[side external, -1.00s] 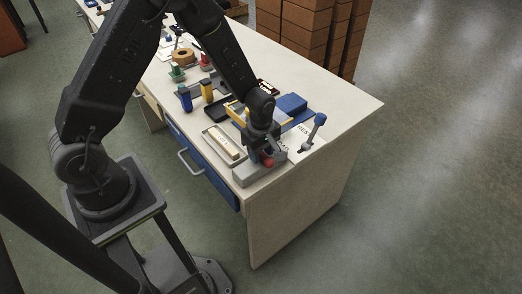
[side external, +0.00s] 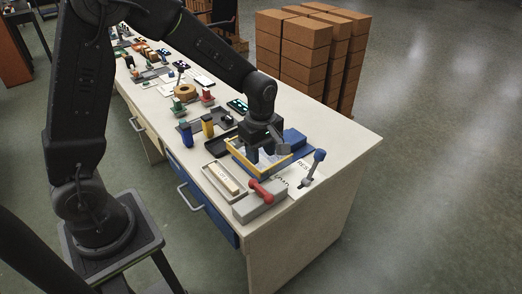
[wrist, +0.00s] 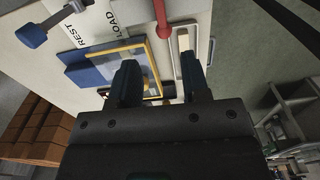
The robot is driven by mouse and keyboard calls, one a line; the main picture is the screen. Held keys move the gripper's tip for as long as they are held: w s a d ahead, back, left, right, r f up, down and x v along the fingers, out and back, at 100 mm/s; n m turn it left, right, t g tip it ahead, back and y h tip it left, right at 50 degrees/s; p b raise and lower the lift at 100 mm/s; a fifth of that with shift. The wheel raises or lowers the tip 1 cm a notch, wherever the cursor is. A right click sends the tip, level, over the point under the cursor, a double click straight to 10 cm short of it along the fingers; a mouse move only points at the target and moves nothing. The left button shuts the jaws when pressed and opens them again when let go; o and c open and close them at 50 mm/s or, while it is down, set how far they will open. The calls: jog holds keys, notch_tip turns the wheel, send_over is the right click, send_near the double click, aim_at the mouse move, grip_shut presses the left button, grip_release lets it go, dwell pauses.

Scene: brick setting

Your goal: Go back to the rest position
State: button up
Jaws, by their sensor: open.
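My gripper (side external: 264,158) is open above the yellow-framed tray (side external: 284,163) on the bench. In the wrist view both dark fingers of my gripper (wrist: 160,75) stand apart with nothing held between them. A grey block with a red handle (side external: 261,192) sits at the bench's front edge, clear of the fingers. The red handle also shows in the wrist view (wrist: 162,18). A lever with a blue knob (side external: 319,155) stands to the right, by a white sheet. The words REST and LOAD (wrist: 100,22) read on that sheet in the wrist view.
A tray with a pale bar (side external: 222,180) lies left of the grey block. Blue and yellow upright pieces (side external: 207,127) stand behind it. A blue block (side external: 294,138) is close right of my gripper. Stacked brown boxes (side external: 300,50) stand behind the bench.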

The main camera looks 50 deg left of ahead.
jog(key=s+r+m+t, duration=0.5)
jog(key=s+r+m, duration=1.1)
jog(key=s+m, duration=0.1)
jog(key=shift+s+d+r+m+t, duration=0.2)
jog(key=shift+s+m+t, duration=0.15)
jog(key=shift+s, duration=0.25)
